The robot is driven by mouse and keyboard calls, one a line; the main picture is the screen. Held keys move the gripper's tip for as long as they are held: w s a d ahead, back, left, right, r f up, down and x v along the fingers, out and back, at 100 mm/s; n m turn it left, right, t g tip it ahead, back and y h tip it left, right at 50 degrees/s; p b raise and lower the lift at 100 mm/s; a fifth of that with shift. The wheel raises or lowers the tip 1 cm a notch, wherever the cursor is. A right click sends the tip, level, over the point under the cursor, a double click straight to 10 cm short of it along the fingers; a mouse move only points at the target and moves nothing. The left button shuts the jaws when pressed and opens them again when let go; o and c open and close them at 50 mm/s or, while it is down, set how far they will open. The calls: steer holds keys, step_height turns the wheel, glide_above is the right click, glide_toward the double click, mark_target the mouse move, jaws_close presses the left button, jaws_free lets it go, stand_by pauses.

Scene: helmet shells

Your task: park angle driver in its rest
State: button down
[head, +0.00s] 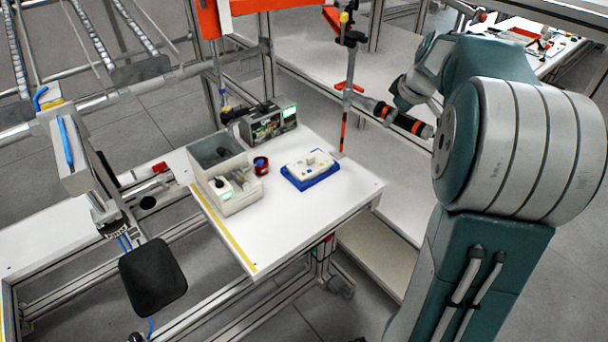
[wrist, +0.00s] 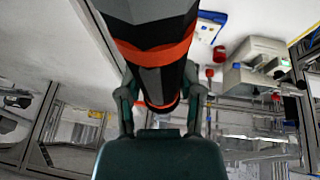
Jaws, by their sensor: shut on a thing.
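The angle driver (head: 412,124) is a long black tool with orange bands, held level and slanting down to the right in the head view. My gripper (head: 387,112) is shut around its body. In the wrist view the driver (wrist: 155,50) runs from the top edge down between my gripper's two fingers (wrist: 161,108). Its left end in the head view comes close to an upright post (head: 345,105) with orange-red parts; I cannot tell whether they touch. I cannot make out with certainty which fixture is the rest.
A white worktable (head: 335,206) carries a blue tray (head: 311,180) with a white part, a grey bin (head: 237,198), a dark red cup (head: 261,165) and a control box (head: 270,124). A black pad (head: 153,277) stands in front. White shelf space lies behind the driver.

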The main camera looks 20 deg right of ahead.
steer(key=shift+w, duration=0.1)
steer(key=w+d, duration=0.3)
steer(key=w, duration=0.2)
steer(key=shift+w+d, duration=0.15)
steer(key=shift+d, duration=0.05)
stand_by(0.4)
steer(key=shift+c, duration=0.8)
jaws_free()
steer(key=shift+o, duration=0.8)
